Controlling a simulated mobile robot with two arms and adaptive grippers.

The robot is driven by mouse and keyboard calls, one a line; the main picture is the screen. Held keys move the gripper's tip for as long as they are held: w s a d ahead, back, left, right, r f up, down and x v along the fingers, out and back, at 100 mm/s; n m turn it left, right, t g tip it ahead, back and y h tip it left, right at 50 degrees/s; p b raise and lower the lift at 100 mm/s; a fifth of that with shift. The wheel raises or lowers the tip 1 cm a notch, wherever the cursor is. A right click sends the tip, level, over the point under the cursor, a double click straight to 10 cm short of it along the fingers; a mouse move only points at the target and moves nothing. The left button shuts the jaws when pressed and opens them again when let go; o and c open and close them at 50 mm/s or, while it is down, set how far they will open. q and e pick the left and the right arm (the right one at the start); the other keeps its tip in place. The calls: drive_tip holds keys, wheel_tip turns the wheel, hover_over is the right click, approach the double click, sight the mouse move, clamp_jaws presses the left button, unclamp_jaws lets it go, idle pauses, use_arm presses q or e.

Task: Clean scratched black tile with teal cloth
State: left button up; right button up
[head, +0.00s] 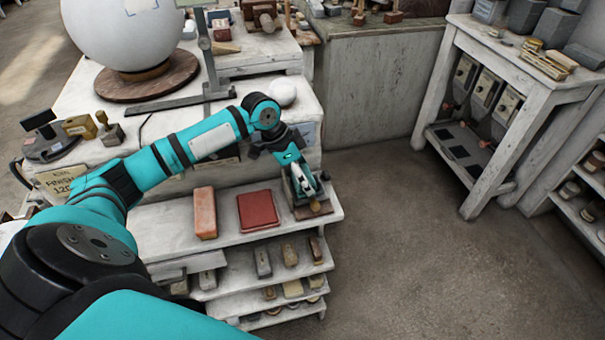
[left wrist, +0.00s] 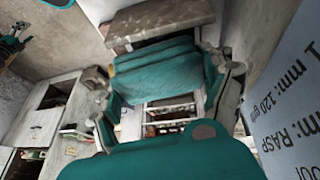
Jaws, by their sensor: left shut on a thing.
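My left gripper (head: 303,183) is over the right end of the white shelf top. In the left wrist view, its two fingers (left wrist: 165,90) are closed on the sides of a folded teal cloth (left wrist: 155,72). In the head view, the gripper mostly hides the cloth. A brownish-grey slab (head: 314,211) lies just below the gripper; it also shows beyond the cloth in the left wrist view (left wrist: 160,20). I cannot tell whether cloth and slab touch. Dark flat tiles (head: 461,152) lie on the right bench's lower shelf; scratches cannot be made out.
An orange-red block (head: 204,212) and a red tile (head: 257,210) lie on the shelf top left of the gripper. A small white ball (head: 282,91) and a large white sphere (head: 125,30) stand on the worktable behind. Open floor (head: 410,250) lies to the right.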

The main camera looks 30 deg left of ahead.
use_arm(q)
drive_tip(key=shift+f, duration=0.3)
use_arm(e)
drive_tip(key=shift+s+a+f, duration=0.15)
drive_tip(key=shift+s+a, duration=0.05)
drive_tip(key=shift+s, duration=0.15)
use_arm(q)
drive_tip(key=shift+f, duration=0.35)
use_arm(e)
drive_tip(key=shift+f, duration=0.15)
use_arm(q)
drive_tip(key=shift+s+r, duration=0.1)
